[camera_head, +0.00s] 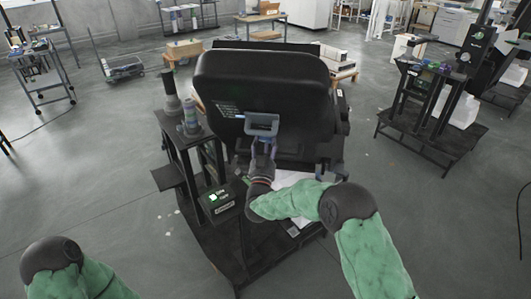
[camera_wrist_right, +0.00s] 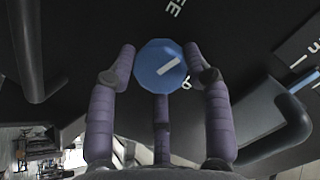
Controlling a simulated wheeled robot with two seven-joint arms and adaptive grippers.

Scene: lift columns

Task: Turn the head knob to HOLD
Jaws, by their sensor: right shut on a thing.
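In the right wrist view, the head knob (camera_wrist_right: 152,56) is a round blue disc on a dark panel (camera_wrist_right: 230,50). A white pointer mark on it slants from lower left to upper right. White lettering is partly readable above and right of the knob; I cannot read the whole words. My right gripper (camera_wrist_right: 160,62) has purple fingers on both sides of the knob and one below, shut on it. In the head view, my right gripper (camera_head: 263,143) reaches the back of the large black head unit (camera_head: 265,85), just below a blue-grey bracket (camera_head: 262,121). My left gripper is out of view.
A dark stand (camera_head: 185,145) with upright posts is left of the head unit. A small box with a lit green display (camera_head: 214,198) is below. Another column rig (camera_head: 430,90) stands at right, a cart (camera_head: 45,80) at far left. Open grey floor lies between.

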